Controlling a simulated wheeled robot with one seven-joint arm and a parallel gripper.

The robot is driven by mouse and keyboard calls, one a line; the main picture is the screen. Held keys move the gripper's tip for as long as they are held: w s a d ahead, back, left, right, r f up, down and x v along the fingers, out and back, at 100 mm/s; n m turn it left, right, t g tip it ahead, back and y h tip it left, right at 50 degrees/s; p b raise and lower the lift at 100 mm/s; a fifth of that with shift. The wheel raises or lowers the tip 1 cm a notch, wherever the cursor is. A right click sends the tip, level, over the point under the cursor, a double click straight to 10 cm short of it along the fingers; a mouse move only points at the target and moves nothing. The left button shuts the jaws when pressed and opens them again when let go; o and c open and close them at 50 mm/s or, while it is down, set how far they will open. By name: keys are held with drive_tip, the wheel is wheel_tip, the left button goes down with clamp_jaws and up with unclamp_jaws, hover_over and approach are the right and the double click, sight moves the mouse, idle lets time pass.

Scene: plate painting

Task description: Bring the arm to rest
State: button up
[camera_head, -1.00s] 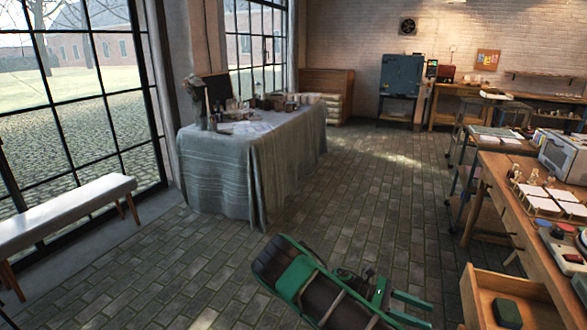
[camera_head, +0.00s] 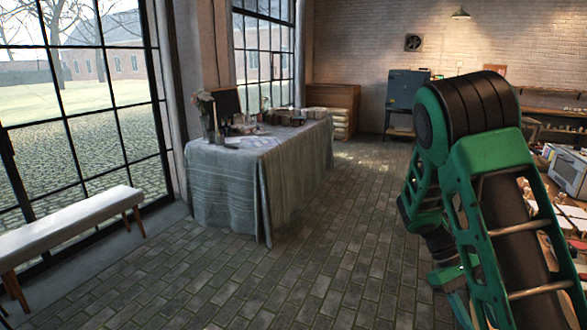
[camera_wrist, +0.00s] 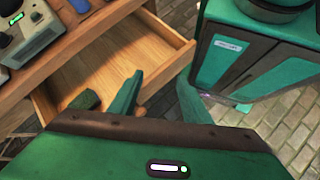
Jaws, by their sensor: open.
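My arm (camera_head: 475,170) is raised and bent at the right of the head view, its elbow up high and its forearm pointing down. My gripper (camera_wrist: 172,98) shows in the wrist view with its two green fingers wide apart and nothing between them. It is above and beside an open wooden drawer (camera_wrist: 150,50). A dark green block (camera_wrist: 85,100) lies in the drawer, clear of the fingers.
The workbench is largely hidden behind my arm in the head view; a grey device (camera_wrist: 35,35) stands on it. A cloth-covered table (camera_head: 225,190) stands left of centre, a white bench (camera_head: 70,225) by the windows. The brick floor (camera_head: 320,240) between is clear.

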drive_tip(key=s+a+r+m+t+y, duration=0.1)
drive_tip(key=s+r+m+t, duration=0.3)
drive_tip(key=s, duration=0.5)
drive_tip(key=s+a+r+m+t+y, duration=0.2)
drive_tip(key=s+r+m+t+y, duration=0.1)
drive_tip(key=s+r, duration=0.5)
drive_tip(key=shift+s+a+r+m+t+y, duration=0.3)
drive_tip(key=shift+s+m+t, duration=0.15)
drive_tip(key=shift+m, duration=0.45)
drive_tip(key=shift+w+f, duration=0.25)
drive_tip(key=shift+w, duration=0.35)
drive_tip(key=shift+c, duration=0.6)
